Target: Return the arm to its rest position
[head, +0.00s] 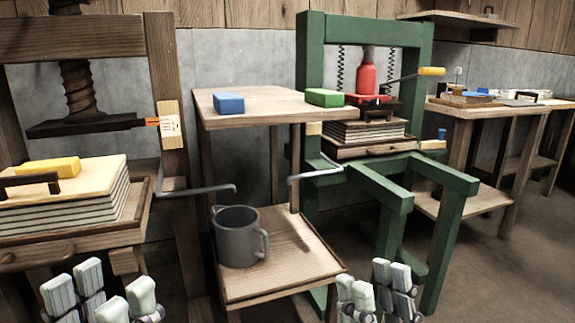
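My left gripper (103,292) is at the lower left edge of the head view, in front of the wooden press. Its pale finger pads stand apart with nothing between them. My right gripper (375,290) is at the bottom, right of centre, in front of the green press. Its pale pads are also apart, with nothing seen between them. Most of both arms is out of view below. Neither gripper appears to touch anything.
A wooden screw press (160,70) stands left and a green press (311,60) stands centre right. Between them is a two-level stand (255,103) with blue (229,103) and green (324,97) blocks above and a grey mug (238,238) below. Metal hooks (315,174) jut out. Floor is open at right.

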